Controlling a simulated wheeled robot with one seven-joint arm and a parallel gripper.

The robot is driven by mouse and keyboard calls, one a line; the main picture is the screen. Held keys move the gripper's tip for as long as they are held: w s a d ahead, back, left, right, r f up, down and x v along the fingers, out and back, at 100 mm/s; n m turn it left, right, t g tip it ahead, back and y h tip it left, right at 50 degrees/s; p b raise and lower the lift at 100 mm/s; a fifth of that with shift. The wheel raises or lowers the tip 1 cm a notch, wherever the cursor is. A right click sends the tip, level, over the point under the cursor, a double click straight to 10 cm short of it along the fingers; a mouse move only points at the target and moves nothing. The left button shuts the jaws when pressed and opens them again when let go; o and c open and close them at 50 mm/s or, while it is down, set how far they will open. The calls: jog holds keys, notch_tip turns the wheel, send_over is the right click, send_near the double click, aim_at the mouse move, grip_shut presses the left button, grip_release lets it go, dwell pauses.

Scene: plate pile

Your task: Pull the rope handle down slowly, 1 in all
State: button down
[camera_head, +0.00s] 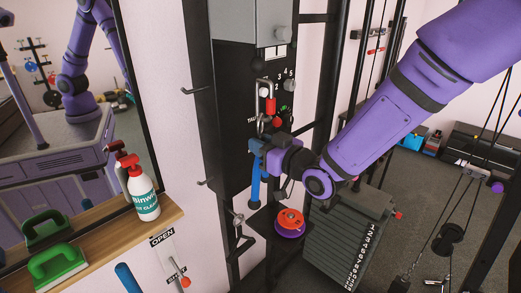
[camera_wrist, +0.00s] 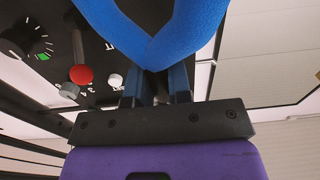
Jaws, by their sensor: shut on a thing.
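The blue rope handle (camera_head: 255,185) hangs in front of the black machine column in the head view. In the wrist view the blue rope (camera_wrist: 150,35) forms a V that narrows down to between my fingers. My gripper (camera_head: 258,152) is shut on the rope handle, with its blue fingers also showing in the wrist view (camera_wrist: 158,88). The arm reaches in from the upper right. The fingers and wrist hide part of the rope in the head view.
The control panel (camera_wrist: 45,45) with a dial and a red knob is close beside my gripper. Orange and purple discs (camera_head: 290,222) sit on a small shelf below. A weight stack (camera_head: 345,240) stands to the right. A spray bottle (camera_head: 142,190) and green brush (camera_head: 57,265) are on the left ledge.

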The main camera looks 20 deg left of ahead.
dwell(0.3)
jog(key=shift+r, duration=0.35)
jog(key=c, duration=1)
grip_release()
